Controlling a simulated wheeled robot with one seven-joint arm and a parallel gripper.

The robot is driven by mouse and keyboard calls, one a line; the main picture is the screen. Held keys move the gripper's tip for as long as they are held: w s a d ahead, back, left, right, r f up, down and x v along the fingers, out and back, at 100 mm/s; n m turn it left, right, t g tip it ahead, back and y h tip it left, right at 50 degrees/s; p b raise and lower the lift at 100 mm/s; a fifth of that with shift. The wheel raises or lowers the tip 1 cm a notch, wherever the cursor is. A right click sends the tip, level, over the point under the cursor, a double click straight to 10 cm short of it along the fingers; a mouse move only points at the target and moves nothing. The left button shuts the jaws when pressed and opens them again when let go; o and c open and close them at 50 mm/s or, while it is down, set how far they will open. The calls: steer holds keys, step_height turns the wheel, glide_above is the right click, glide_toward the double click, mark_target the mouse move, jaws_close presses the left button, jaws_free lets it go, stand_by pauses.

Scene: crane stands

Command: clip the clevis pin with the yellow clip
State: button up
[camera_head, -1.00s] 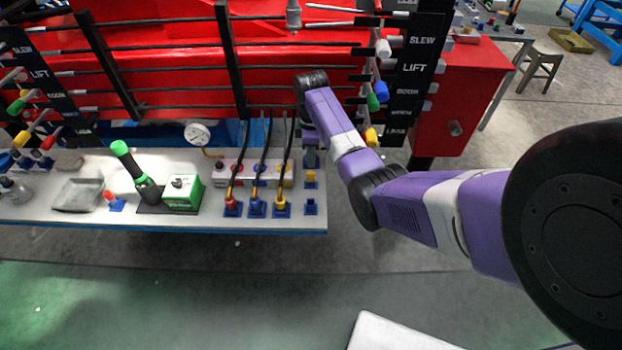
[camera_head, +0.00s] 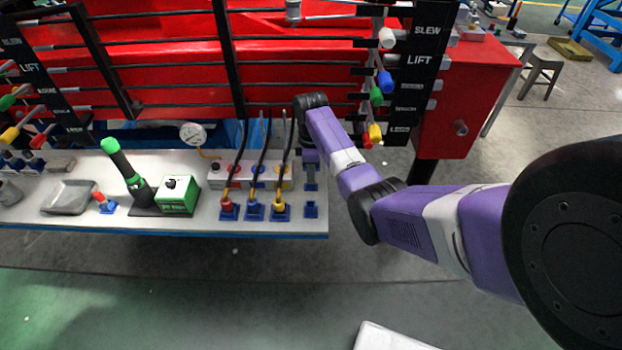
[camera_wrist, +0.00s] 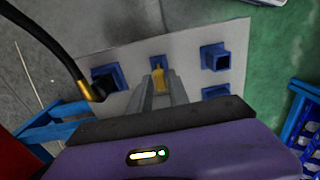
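In the head view my gripper (camera_head: 310,172) reaches down to a blue holder (camera_head: 310,188) near the right end of the grey bench. In the wrist view the yellow clip (camera_wrist: 158,80) is between the two grey fingertips of my gripper (camera_wrist: 159,88), in front of its blue holder (camera_wrist: 157,61). The fingers stand close on both sides of it. I cannot tell whether they press on it or whether the clip is still seated. In the head view the clip is hidden by my gripper. I cannot make out the clevis pin in either view.
An empty blue socket (camera_head: 310,209) is in front. A green box with a green-handled lever (camera_head: 177,194), a tray (camera_head: 70,197) and a gauge (camera_head: 193,133) are further left.

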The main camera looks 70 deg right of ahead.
jaws_close()
steer(key=shift+r, duration=0.15)
steer(key=shift+r+p, duration=2.25)
steer(key=shift+p, duration=0.1)
steer(key=shift+a+f, duration=0.1)
